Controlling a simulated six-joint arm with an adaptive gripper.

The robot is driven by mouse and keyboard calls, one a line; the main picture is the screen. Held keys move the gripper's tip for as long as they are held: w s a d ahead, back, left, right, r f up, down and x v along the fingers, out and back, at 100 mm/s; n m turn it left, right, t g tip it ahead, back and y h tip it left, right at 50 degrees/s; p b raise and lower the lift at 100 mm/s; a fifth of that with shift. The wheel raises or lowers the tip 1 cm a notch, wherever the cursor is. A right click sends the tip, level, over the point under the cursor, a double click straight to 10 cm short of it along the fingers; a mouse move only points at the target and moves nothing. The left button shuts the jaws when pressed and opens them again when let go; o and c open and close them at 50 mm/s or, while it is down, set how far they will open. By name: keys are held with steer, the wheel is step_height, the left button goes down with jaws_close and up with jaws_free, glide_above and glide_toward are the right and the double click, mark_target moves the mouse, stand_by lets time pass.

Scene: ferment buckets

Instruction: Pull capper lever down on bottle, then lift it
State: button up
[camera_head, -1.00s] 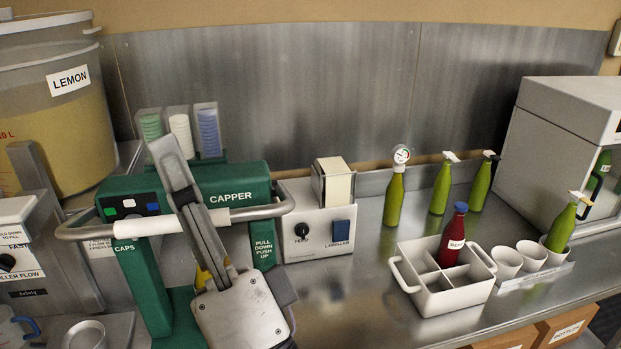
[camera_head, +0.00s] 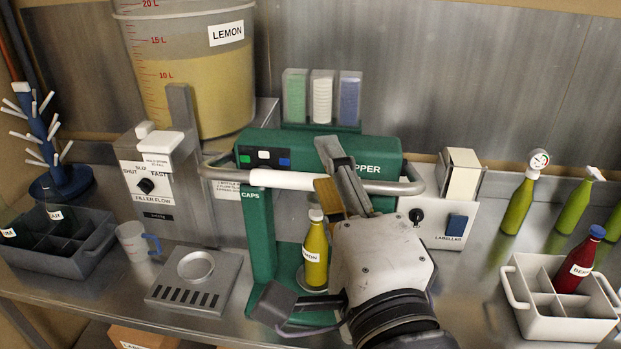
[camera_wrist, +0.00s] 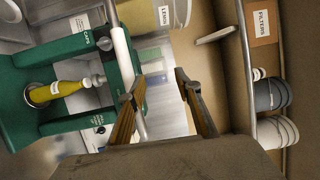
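The green capper (camera_head: 260,235) stands mid-picture in the head view, with its lever (camera_head: 285,180), a metal bar with a white grip, up across its front. A yellow lemon bottle (camera_head: 315,255) with a pale cap stands upright in the capper under its head. In the wrist view the lever (camera_wrist: 121,60) runs beside my left-hand finger, and the bottle (camera_wrist: 55,92) lies to the left. My gripper (camera_head: 325,165) is at the right end of the white grip. Its fingers (camera_wrist: 160,77) are apart with nothing clamped. I cannot tell whether a finger touches the bar.
The filler (camera_head: 165,185) with the lemon bucket (camera_head: 190,80) stands left of the capper, a drip tray (camera_head: 195,280) in front. The labeller (camera_head: 450,220) is close on the right. A white crate (camera_head: 545,310) with a red bottle is farther right. A grey crate (camera_head: 65,265) is left.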

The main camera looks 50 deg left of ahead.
mark_target(309, 186)
steer(key=shift+g+h, duration=0.8)
steer(key=shift+h, duration=0.1)
steer(key=f, duration=0.5)
steer(key=shift+s+a, duration=0.15)
steer(key=shift+s, duration=0.2)
steer(key=shift+a, duration=0.15)
steer(key=shift+x, duration=3.8)
steer(key=shift+w, duration=0.1)
jaws_close()
